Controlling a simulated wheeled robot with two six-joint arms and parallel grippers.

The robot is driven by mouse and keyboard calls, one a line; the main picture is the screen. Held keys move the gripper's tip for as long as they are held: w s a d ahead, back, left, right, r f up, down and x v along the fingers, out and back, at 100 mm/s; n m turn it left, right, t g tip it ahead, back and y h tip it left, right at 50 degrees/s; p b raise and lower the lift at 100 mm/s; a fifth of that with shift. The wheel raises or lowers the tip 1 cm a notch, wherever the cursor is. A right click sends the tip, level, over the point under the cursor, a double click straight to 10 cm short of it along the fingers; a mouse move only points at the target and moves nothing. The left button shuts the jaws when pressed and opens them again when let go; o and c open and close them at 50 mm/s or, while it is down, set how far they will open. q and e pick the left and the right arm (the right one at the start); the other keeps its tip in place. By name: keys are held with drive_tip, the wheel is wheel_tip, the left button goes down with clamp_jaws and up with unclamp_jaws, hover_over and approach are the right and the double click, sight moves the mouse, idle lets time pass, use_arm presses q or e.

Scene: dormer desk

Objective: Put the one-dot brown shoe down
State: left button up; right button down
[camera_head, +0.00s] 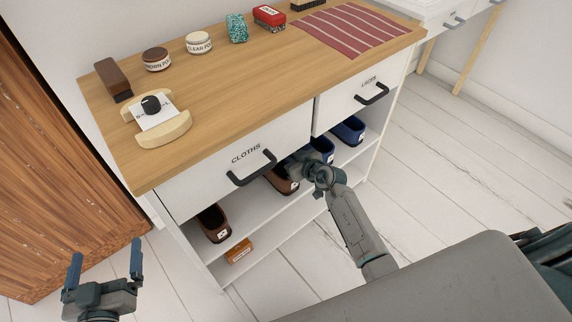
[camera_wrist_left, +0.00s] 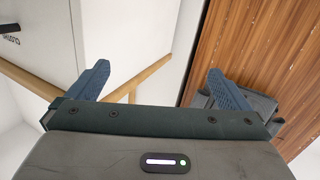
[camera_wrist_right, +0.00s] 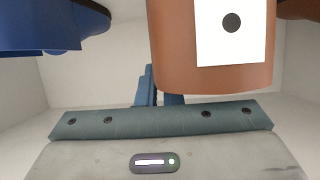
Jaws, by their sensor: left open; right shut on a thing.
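The one-dot brown shoe (camera_wrist_right: 210,70) shows its heel and a white one-dot label in the right wrist view. In the head view this brown shoe (camera_head: 280,182) is in the open shelf space under the cloths drawer, partly hidden by my right gripper (camera_head: 302,168). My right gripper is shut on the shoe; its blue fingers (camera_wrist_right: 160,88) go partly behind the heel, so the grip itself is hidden. I cannot tell whether the shoe touches the shelf (camera_head: 248,212). My left gripper (camera_head: 105,262) is open and empty, left of the cabinet; its fingers also show in the left wrist view (camera_wrist_left: 165,82).
Another brown shoe (camera_head: 214,224) stands left on the same shelf. Blue shoes (camera_head: 322,148) (camera_head: 348,130) stand to the right. A small orange-brown box (camera_head: 238,252) lies on the lower shelf. Drawer handles (camera_head: 252,168) (camera_head: 372,94) stick out above. A wooden door (camera_head: 60,190) is at left.

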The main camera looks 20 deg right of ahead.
drive_tip(key=shift+w+a, duration=0.15)
drive_tip(key=shift+w, duration=0.1)
drive_tip(key=shift+w+a+f+b, duration=0.15)
drive_tip(key=shift+w+f+b, duration=0.05)
drive_tip(key=shift+f+b, duration=1.3)
drive_tip(key=shift+f, duration=0.2)
use_arm(q)
wheel_tip(320, 180, up, 16)
drive_tip(key=s+m+t+h, duration=0.2)
drive_tip(key=t, duration=0.8)
drive_tip(key=shift+a+t, duration=0.15)
drive_tip(key=shift+t, duration=0.15)
drive_tip(key=shift+f, duration=0.15)
use_arm(e)
drive_tip(key=shift+f, duration=0.1)
use_arm(q)
drive_tip(key=shift+w+f, duration=0.1)
use_arm(e)
drive_tip(key=c, duration=1.6)
unclamp_jaws()
